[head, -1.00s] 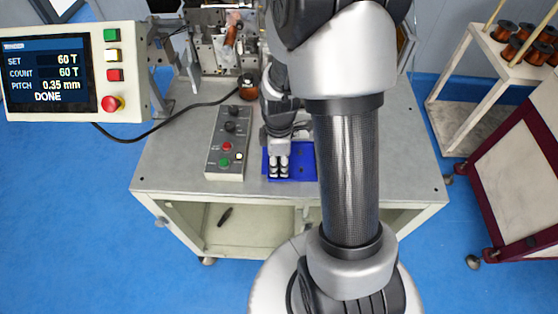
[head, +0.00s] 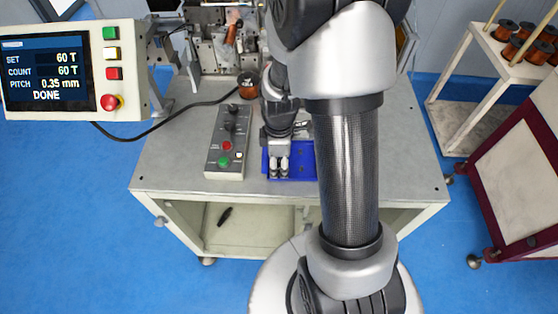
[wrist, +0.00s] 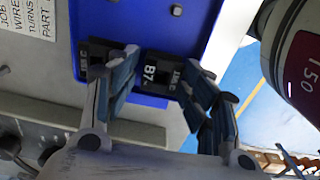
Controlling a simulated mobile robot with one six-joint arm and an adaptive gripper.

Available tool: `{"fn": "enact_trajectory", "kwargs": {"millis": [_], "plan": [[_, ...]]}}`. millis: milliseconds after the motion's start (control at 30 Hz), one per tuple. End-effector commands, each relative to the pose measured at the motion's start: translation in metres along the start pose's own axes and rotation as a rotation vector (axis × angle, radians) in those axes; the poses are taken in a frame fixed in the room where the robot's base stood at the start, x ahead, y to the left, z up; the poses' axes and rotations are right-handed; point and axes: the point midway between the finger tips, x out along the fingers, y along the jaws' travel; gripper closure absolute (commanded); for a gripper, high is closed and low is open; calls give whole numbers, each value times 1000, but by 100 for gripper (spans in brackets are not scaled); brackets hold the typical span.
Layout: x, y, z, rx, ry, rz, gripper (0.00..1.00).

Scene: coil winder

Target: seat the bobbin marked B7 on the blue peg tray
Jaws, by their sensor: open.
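The blue peg tray (head: 307,160) lies on the bench, partly behind my arm; it fills the top middle of the wrist view (wrist: 130,22). A black bobbin marked B7 (wrist: 160,72) is at the tray's near edge in the wrist view. A second black part with a white label (wrist: 95,55) is left of it. My gripper (wrist: 160,88) is open, with one finger on each side of the B7 bobbin. Whether the fingers touch it, and how fully it sits on a peg, I cannot tell. In the head view my gripper (head: 279,170) is over the tray's left part.
A control box with knobs and buttons (head: 229,142) stands left of the tray. A copper-wound spool (head: 248,86) stands behind it, beside the winder (head: 215,52). The screen (head: 48,75) reads DONE. Bare bench top lies right of my arm. A white rack (head: 490,70) holds spools.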

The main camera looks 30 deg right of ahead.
Motion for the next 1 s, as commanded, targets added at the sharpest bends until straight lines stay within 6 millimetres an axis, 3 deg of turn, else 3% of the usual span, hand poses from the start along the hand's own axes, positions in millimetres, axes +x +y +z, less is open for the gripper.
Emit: {"fn": "enact_trajectory", "kwargs": {"millis": [167,633,800,1000], "plan": [[-12,1,0,0,1,4,46],[-103,1,0,0,1,4,46],[-118,0,0,0,0,2,46],[-120,0,0,0,0,-1,46]]}}
